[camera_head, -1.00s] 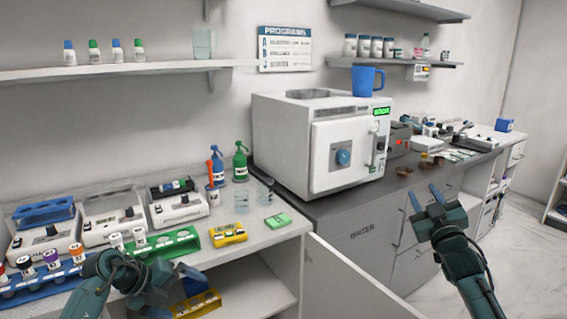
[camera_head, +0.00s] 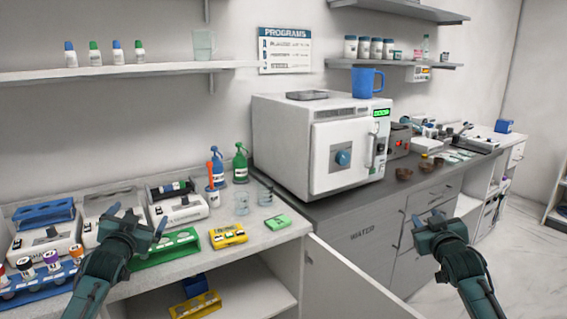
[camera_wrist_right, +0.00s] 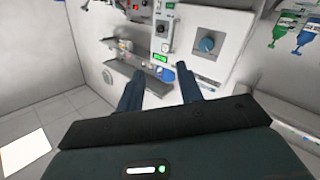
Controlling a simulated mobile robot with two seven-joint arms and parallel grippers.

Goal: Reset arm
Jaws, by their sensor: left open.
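My left gripper (camera_head: 137,222) is at the left in the head view, over the front of the lab counter by the green rack (camera_head: 168,250). Its fingers are apart, with nothing seen between them. My right gripper (camera_head: 427,217) is in front of the grey cabinets at the right, clear of the counter. In the right wrist view (camera_wrist_right: 160,90) its two fingers stand apart with empty space between them. Neither gripper visibly touches anything.
The white autoclave (camera_head: 285,150) with a blue mug (camera_head: 368,83) on top stands at the centre back. An open cabinet door (camera_head: 345,285) juts out between my arms.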

